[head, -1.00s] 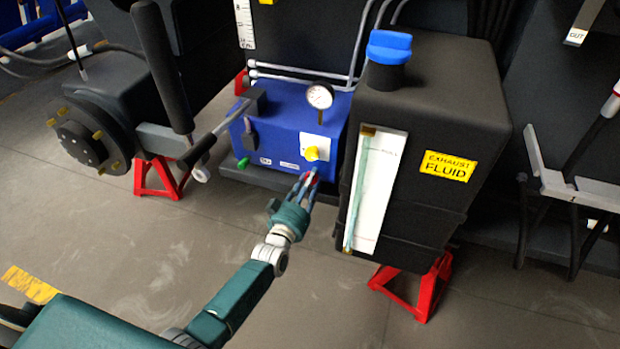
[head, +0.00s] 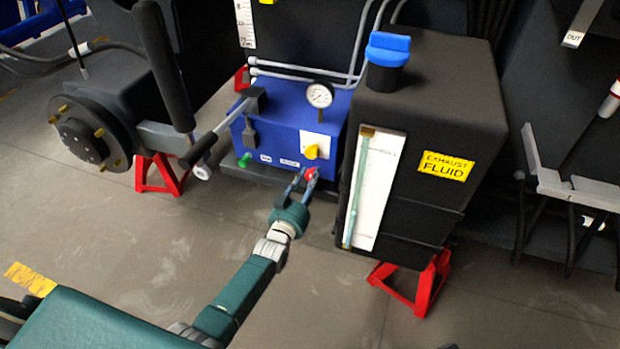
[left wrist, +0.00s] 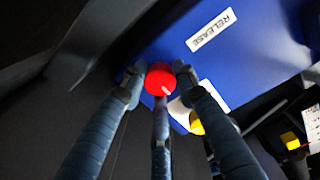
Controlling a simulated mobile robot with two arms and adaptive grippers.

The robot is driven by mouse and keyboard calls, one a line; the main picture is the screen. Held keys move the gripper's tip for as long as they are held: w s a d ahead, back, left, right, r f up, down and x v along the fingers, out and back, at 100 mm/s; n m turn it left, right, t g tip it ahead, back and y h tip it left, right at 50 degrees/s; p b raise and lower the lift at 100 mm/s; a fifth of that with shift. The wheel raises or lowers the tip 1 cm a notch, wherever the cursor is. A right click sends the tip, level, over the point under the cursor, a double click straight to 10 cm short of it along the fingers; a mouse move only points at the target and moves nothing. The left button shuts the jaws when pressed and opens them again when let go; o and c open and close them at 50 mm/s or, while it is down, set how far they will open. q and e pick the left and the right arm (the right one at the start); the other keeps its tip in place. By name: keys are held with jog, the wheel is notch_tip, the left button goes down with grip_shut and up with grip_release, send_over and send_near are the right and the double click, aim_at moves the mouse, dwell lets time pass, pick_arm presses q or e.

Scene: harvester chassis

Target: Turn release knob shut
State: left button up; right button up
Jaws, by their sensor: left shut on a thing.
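The red release knob (head: 311,173) is on the lower right front of the blue pump box (head: 270,130). It also shows in the left wrist view (left wrist: 159,79), with a small white mark on its face, near a white label reading RELEASE (left wrist: 211,30). My left gripper (head: 307,175) reaches it from below and in front. In the left wrist view its fingers (left wrist: 159,75) sit on either side of the knob, shut on it. A third finger lies below the knob. My right gripper is not in view.
A yellow knob (head: 311,152) on a white plate sits just above. A gauge (head: 319,95) stands on the box. A black exhaust fluid tank (head: 440,110) stands close on the right. A green knob (head: 244,161) and grey lever (head: 225,122) are left. Floor in front is open.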

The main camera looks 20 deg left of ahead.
pick_arm(q)
jog(key=shift+a, duration=0.1)
jog(key=o, duration=1.1)
jog(key=shift+r, duration=0.1)
jog(key=shift+o, duration=0.2)
jog(key=shift+s, duration=0.1)
jog(key=shift+s, duration=0.25)
jog(key=s, duration=1.1)
jog(key=shift+s+a, duration=0.2)
jog(key=shift+a, duration=0.15)
